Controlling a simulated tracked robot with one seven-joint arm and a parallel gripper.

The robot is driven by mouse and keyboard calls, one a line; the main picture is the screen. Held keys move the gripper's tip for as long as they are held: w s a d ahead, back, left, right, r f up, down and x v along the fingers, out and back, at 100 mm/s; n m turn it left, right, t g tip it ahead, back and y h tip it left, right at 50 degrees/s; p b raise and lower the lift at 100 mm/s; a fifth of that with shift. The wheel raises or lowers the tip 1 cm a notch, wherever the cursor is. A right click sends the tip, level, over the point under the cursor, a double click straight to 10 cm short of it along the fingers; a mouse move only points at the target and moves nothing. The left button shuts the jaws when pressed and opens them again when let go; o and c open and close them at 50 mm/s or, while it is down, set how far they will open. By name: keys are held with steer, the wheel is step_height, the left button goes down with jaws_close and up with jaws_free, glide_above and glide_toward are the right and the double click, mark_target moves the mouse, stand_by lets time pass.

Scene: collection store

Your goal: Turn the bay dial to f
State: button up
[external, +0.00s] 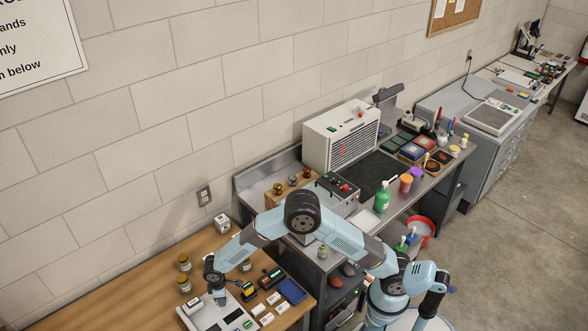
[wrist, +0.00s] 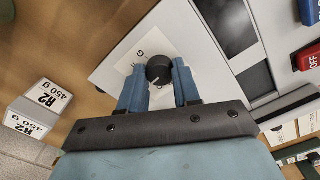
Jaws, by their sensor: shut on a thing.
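The bay dial is a round black knob (wrist: 160,70) with a pale pointer line. It stands on a white plate (wrist: 128,68) on a light grey unit. A letter G shows on the plate, up and left of the knob; other letters are hidden or too small to read. My gripper (wrist: 160,88) is shut on the knob, with one blue finger on each side. In the external view my gripper (external: 219,297) reaches down over the grey unit (external: 195,314) on the wooden table, and the knob is hidden there.
Jars (external: 184,263), a blue tray (external: 291,290) and several small boxes (external: 267,319) surround the unit.

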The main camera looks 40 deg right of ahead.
steer(key=m, duration=0.5)
steer(key=shift+w+a+r, duration=0.1)
steer(key=shift+r, duration=0.05)
steer(key=shift+m, duration=2.5)
steer(key=o, duration=1)
steer(key=shift+o, duration=0.2)
step_height(320, 180, up, 14)
steer(key=shift+f, duration=0.25)
